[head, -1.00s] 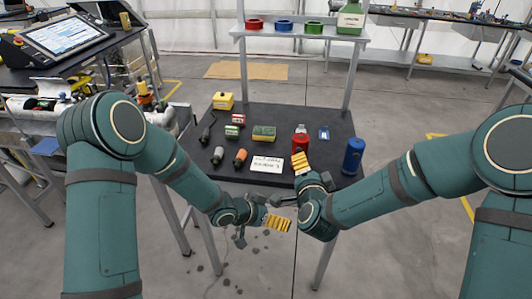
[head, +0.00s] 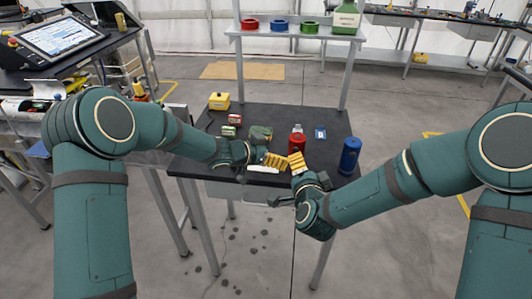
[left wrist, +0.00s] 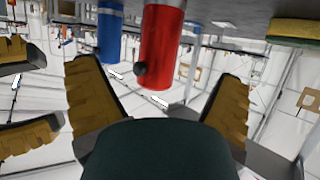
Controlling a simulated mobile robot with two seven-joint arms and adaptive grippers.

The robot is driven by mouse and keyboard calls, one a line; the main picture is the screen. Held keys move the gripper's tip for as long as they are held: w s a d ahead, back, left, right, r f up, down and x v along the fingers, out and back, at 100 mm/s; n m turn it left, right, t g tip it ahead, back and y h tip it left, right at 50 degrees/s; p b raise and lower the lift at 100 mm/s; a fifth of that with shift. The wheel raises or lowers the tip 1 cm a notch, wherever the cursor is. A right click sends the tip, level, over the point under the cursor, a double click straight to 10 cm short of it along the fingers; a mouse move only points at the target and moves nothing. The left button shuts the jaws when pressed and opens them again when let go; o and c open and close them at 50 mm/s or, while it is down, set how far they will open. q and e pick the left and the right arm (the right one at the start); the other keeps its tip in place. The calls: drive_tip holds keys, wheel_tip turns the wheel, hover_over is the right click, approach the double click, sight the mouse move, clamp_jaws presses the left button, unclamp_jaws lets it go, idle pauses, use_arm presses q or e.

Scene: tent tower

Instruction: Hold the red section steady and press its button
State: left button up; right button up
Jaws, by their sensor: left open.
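The red section (head: 298,142) is an upright red cylinder with a pale top, on the dark table. In the left wrist view the red section (left wrist: 163,40) appears upside down, with a dark round button (left wrist: 139,69) on its side. My left gripper (head: 276,161) is open at the table's front, left of and nearer than the red section. In its wrist view the red section shows between the open fingers (left wrist: 160,72), with no visible contact. My right gripper (head: 297,163) is just in front of the red section; its fingers (left wrist: 20,95) stand apart in the left wrist view.
A blue cylinder (head: 349,155) stands right of the red section, and a blue card (head: 320,133) lies between and behind them. A green box (head: 261,131), small cans and a yellow box (head: 219,101) are on the left. A white sign (head: 263,170) is partly hidden by my left gripper.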

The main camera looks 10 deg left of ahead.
use_arm(q)
drive_tip(key=x, duration=0.8)
drive_tip(key=shift+w+d+f, duration=0.15)
drive_tip(key=shift+w+d, duration=0.05)
drive_tip(key=shift+d, duration=0.05)
drive_tip(key=c, duration=1.4)
use_arm(e)
clamp_jaws()
idle(1.2)
